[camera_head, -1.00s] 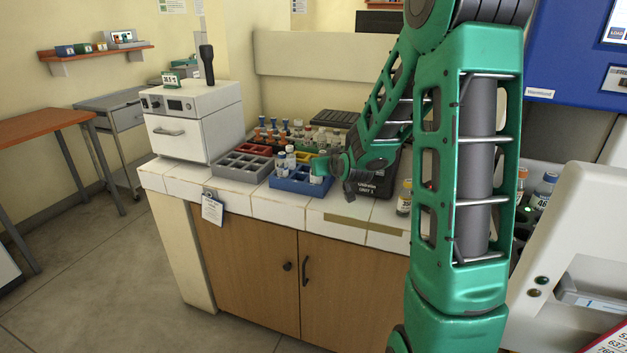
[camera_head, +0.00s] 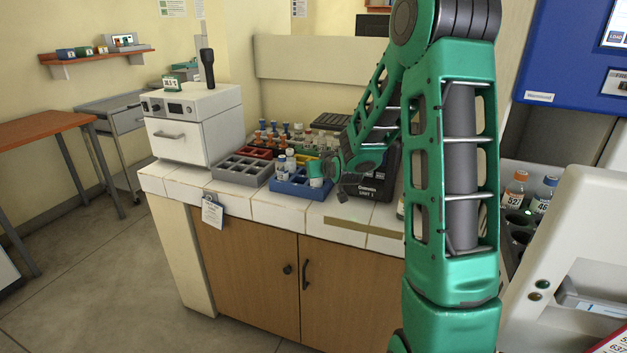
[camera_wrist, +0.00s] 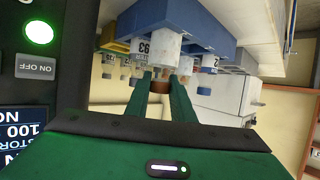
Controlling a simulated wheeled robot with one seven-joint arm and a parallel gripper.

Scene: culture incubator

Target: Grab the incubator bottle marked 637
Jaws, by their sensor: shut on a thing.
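My gripper (camera_head: 326,171) is at the right end of the blue rack (camera_head: 290,188) on the white tiled counter. In the wrist view, which is upside down, my gripper's two green fingers (camera_wrist: 166,92) are shut on a white-labelled bottle (camera_wrist: 165,48) near its brown-orange cap. The bottle also shows in the head view (camera_head: 315,180). Its label shows only part of a number, so I cannot read it in full. The bottle stands at the blue rack, which shows in the wrist view (camera_wrist: 195,22); its lower part is hidden there.
Other bottles (camera_head: 286,160) stand close by in the blue rack. A grey rack (camera_head: 243,171) is left of it, and a white oven (camera_head: 195,125) beyond that. A dark device (camera_head: 372,186) stands right of my gripper. More bottles (camera_head: 515,187) stand at the right.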

